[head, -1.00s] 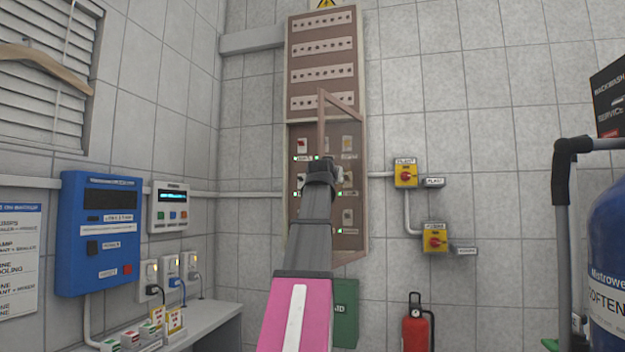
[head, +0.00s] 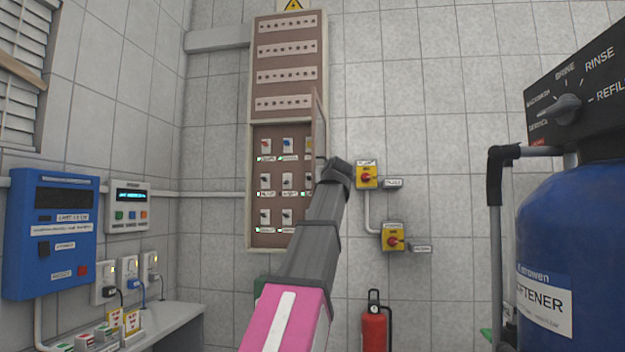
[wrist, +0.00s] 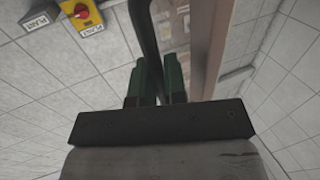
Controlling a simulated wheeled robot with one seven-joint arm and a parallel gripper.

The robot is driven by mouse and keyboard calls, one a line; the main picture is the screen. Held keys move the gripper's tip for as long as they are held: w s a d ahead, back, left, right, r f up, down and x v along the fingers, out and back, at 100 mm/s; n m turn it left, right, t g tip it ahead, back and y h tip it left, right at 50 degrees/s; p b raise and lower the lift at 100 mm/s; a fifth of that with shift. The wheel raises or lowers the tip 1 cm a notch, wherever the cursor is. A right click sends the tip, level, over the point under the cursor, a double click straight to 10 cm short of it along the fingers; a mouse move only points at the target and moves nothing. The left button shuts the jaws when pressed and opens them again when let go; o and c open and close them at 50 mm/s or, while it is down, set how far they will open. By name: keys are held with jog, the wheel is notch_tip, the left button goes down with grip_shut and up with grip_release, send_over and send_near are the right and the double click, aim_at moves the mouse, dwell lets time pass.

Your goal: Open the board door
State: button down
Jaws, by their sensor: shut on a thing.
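The board (head: 287,60) is a tall brown panel on the tiled wall. Its lower door (head: 319,130) stands swung out at the right side and shows nearly edge-on, with rows of switches (head: 265,181) exposed behind it. In the wrist view, the door's brown frame (wrist: 207,45) runs beside my gripper (wrist: 158,75). My gripper's green fingers are shut on a dark bar handle (wrist: 143,30) at the door. In the head view my own arm hides the fingers and handle, and the lower part of the door.
Two yellow isolators with red knobs (head: 367,175) (head: 393,238) are on the wall just right of the door. A red extinguisher (head: 374,330) is below. A blue softener tank (head: 575,240) stands at the right. A blue control box (head: 50,225) and a counter (head: 175,325) are at left.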

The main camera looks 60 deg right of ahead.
jog(key=s+d, duration=0.3)
jog(key=s, duration=0.2)
jog(key=shift+d, duration=0.4)
jog(key=c, duration=1.5)
grip_release()
jog(key=v, duration=1)
jog(key=shift+s+a, duration=0.15)
jog(key=shift+s, duration=0.2)
